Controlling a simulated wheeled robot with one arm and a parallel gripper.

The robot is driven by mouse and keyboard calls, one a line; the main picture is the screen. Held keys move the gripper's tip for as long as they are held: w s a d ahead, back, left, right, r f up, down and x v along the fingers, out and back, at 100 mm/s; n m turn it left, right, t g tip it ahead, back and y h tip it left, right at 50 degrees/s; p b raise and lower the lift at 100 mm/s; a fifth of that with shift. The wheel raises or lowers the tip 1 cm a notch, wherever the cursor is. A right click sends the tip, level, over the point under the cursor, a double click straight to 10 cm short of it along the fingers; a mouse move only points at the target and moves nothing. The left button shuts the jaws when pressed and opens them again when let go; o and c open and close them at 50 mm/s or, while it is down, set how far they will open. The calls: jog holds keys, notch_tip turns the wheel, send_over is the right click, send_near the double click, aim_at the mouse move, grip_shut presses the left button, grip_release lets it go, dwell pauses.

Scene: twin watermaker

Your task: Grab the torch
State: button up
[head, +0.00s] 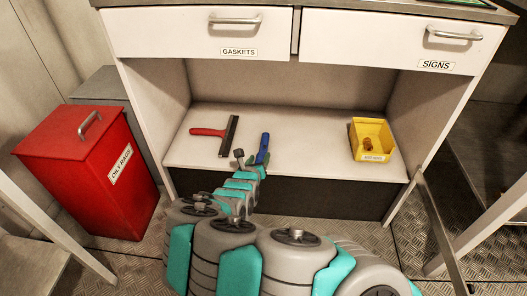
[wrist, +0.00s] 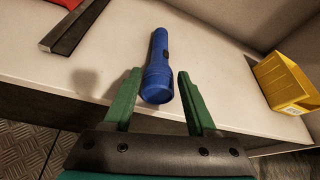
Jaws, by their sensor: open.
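The blue torch (head: 263,148) lies on the white shelf under the two drawers. In the wrist view the torch (wrist: 158,70) points away from me, with its wide end nearest. My gripper (wrist: 158,76) is open, with one green finger on each side of the torch's wide end. The fingers look apart from the torch, with a gap on both sides. I cannot tell how far above the shelf the fingertips are.
A squeegee-like tool with a red handle (head: 208,132) lies left of the torch. A yellow bin (head: 372,140) stands at the shelf's right. The white shelf (head: 310,135) is bare between torch and bin. A red oily rags box (head: 85,165) stands on the floor at left.

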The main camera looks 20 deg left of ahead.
aim_at(262, 153)
jog(key=shift+x, duration=2.95)
jog(key=shift+a, duration=0.1)
jog(key=shift+c, duration=0.3)
grip_shut()
